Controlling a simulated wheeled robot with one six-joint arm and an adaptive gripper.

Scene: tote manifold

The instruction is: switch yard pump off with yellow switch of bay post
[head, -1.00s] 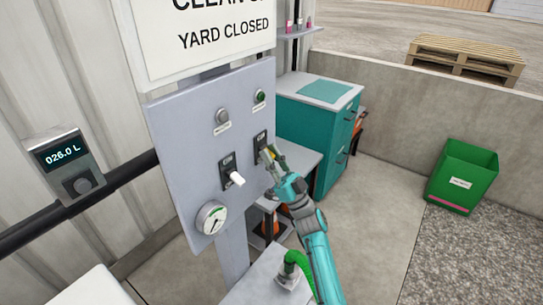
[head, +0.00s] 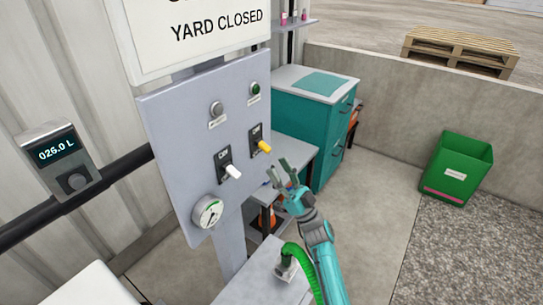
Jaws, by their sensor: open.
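The bay post's grey panel (head: 185,150) stands left of centre. Its yellow switch (head: 263,147) is a lever on a dark plate at the panel's right side, and it points outward and down to the right. A white switch (head: 232,171) sits lower left of it, also tilted down. My gripper (head: 278,170) is open and empty, below and right of the yellow switch, apart from it. The plate lettering is too small to read surely.
A green lamp (head: 255,89), a grey lamp (head: 216,108) and a gauge (head: 208,212) are on the panel. A display (head: 58,152) at left reads 026.0 L. A green hose (head: 300,262) rises beside my arm. A green bin (head: 457,172) stands right; the floor between is clear.

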